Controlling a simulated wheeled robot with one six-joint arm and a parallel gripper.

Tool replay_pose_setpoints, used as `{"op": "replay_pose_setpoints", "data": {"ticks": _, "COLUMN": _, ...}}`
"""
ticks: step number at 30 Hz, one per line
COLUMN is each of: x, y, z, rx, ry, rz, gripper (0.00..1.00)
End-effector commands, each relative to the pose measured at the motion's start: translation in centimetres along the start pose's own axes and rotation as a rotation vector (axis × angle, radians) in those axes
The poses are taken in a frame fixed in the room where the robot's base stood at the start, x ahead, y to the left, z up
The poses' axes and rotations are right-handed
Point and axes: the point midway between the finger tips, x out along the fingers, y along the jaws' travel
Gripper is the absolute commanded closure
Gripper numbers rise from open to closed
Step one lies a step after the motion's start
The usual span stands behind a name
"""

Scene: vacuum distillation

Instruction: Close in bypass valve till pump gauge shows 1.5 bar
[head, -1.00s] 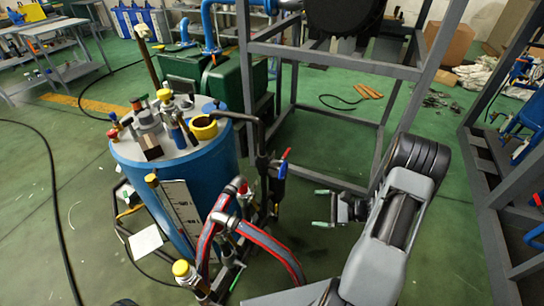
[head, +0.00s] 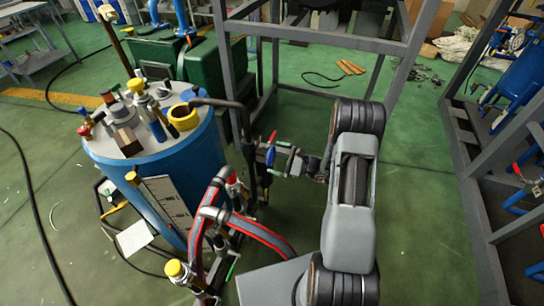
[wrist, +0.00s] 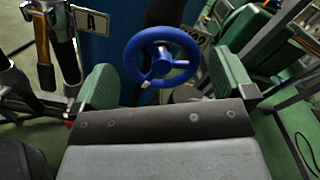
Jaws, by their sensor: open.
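A blue handwheel (wrist: 160,55) on a valve shows in the wrist view, centred left to right between my gripper's two green finger pads. Its face is toward the wrist camera. My gripper (wrist: 165,82) is open, one pad on each side, with no visible contact. In the head view my gripper (head: 280,159) is at the pipework right of the blue tank, and the blue wheel (head: 269,158) shows edge-on at its fingertips. I cannot tell how deep the wheel lies between the pads. I cannot make out a pump gauge reading.
The blue tank (head: 160,190) with several fittings on top stands left of the valve. Red-striped hoses (head: 243,222) run in front of it. A grey frame (head: 330,38) stands behind.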

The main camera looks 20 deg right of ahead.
Motion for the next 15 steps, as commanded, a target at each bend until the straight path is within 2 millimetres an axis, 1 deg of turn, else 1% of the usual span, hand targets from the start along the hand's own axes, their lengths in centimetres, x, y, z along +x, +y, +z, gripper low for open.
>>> {"op": "replay_pose_setpoints", "data": {"ticks": 1, "x": 0.7, "y": 0.0, "z": 0.0, "rx": 0.000, "ry": -0.001, "rz": 0.002, "gripper": 0.00}}
{"op": "replay_pose_setpoints", "data": {"ticks": 3, "x": 1.3, "y": 0.0, "z": 0.0, "rx": -0.001, "ry": -0.001, "rz": 0.001, "gripper": 0.00}}
{"op": "replay_pose_setpoints", "data": {"ticks": 6, "x": 2.0, "y": 0.0, "z": 0.0, "rx": -0.001, "ry": 0.000, "rz": 0.001, "gripper": 0.00}}
{"op": "replay_pose_setpoints", "data": {"ticks": 15, "x": 2.5, "y": -0.1, "z": -0.1, "rx": 0.000, "ry": 0.002, "rz": -0.002, "gripper": 0.00}}
